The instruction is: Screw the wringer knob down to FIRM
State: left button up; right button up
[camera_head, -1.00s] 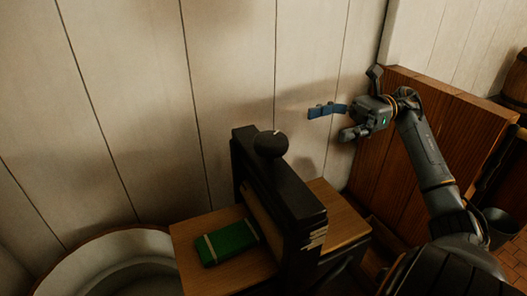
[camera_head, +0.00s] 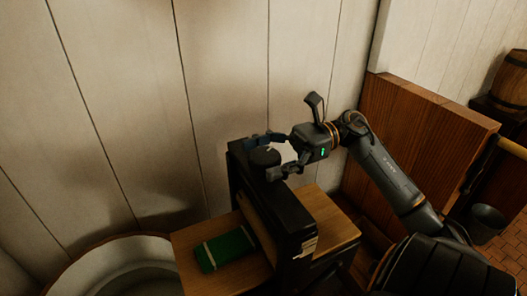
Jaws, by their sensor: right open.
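The wringer (camera_head: 287,213) is a dark upright frame standing across a wooden board (camera_head: 327,210). Its round black knob (camera_head: 264,157) sits on top, near the far left end, with a small pale mark at its edge. My right gripper (camera_head: 266,154) reaches in from the right and is open, with one finger behind the knob and one in front of it. I cannot tell whether the fingers touch the knob. Stacked pale marks or plates (camera_head: 304,246) show on the wringer's near end; no lettering is readable. My left gripper is not in view.
A green bundle with pale bands (camera_head: 226,249) lies on the board left of the wringer. A round pale tub (camera_head: 75,262) stands at lower left. A wooden panel (camera_head: 415,135), a bucket (camera_head: 487,222) and a barrel (camera_head: 510,80) are at right. A plank wall is behind.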

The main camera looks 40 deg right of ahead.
jog(key=c, duration=1.2)
jog(key=shift+o, duration=0.2)
jog(key=shift+f+m+t+h+b, duration=0.25)
jog(key=shift+m+t+h+b, duration=0.45)
jog(key=shift+m+t+b, duration=0.65)
jog(key=t, duration=0.1)
jog(key=m+t+h+b, duration=0.1)
jog(key=t, duration=0.1)
jog(key=shift+r+m+h, duration=0.15)
jog(key=shift+m+h, duration=0.1)
jog(key=shift+h, duration=0.05)
jog(key=shift+r+m+t+h+b, duration=0.1)
jog(key=shift+m+t+h+b, duration=0.35)
jog(key=shift+m+t+h, duration=0.6)
jog(key=shift+t, duration=0.3)
jog(key=o, duration=1.2)
jog(key=shift+c, duration=0.2)
